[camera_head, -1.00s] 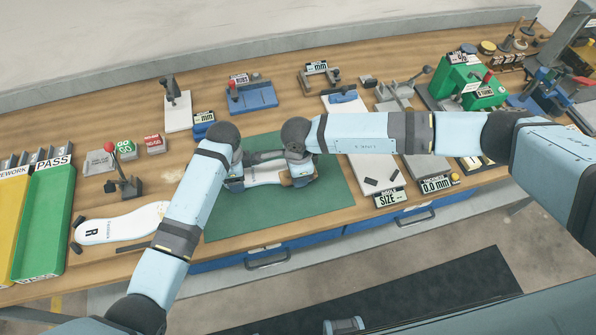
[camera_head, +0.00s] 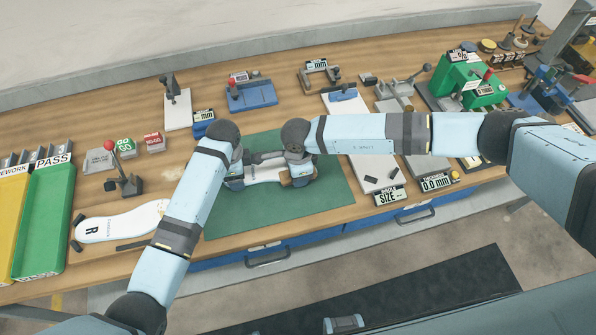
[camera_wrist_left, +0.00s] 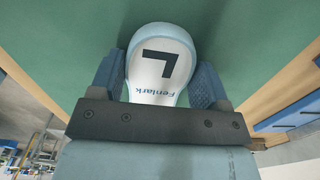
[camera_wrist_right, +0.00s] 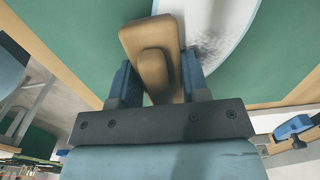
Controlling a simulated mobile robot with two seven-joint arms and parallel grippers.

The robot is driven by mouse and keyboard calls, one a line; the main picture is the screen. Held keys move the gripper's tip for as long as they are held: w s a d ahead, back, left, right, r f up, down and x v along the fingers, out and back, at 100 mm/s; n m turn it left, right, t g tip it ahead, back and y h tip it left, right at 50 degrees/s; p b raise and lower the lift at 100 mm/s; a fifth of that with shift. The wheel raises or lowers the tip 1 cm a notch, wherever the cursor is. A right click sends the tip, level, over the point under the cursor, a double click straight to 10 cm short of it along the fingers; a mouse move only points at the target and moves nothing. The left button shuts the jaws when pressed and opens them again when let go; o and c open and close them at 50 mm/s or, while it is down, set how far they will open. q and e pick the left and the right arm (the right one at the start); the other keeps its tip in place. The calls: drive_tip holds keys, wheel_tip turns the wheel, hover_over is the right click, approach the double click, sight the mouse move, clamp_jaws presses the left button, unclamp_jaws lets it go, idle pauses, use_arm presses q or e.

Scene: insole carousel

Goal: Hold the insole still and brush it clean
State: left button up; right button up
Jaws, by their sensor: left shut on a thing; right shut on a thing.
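The white insole (camera_head: 264,174) lies on the green mat (camera_head: 325,194) in the head view, mostly hidden by my grippers. In the left wrist view its heel end (camera_wrist_left: 160,68), marked "L" and "Fentark", sits between the fingers of my left gripper (camera_wrist_left: 162,88), which is shut on it. My right gripper (camera_wrist_right: 156,82) is shut on a tan brush (camera_wrist_right: 150,50). In the right wrist view the brush is beside and over the edge of the insole (camera_wrist_right: 208,25), next to a dark grey smudge on its white surface.
Another insole (camera_head: 122,222), marked "R", lies left of the mat. The yellow rework chute (camera_head: 14,215) and green PASS chute (camera_head: 44,220) stand at far left. Gauges and fixtures line the bench behind. The mat's front and right areas are clear.

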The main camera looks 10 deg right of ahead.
drive_tip(key=shift+w+a+r, duration=0.1)
drive_tip(key=shift+w, duration=1.05)
drive_tip(key=shift+w+a, duration=0.2)
drive_tip(key=shift+w, duration=2.2)
drive_tip(key=shift+s+d, duration=0.2)
drive_tip(key=shift+s, duration=2.25)
drive_tip(key=shift+s+d, duration=0.1)
drive_tip(key=shift+s, duration=1.1)
drive_tip(key=shift+w, duration=1.3)
drive_tip(key=shift+w+a, duration=0.15)
drive_tip(key=shift+w, duration=1.05)
drive_tip(key=shift+w+a, duration=0.15)
drive_tip(key=shift+w, duration=1)
drive_tip(key=shift+r, duration=0.1)
wheel_tip(320, 180, up, 7)
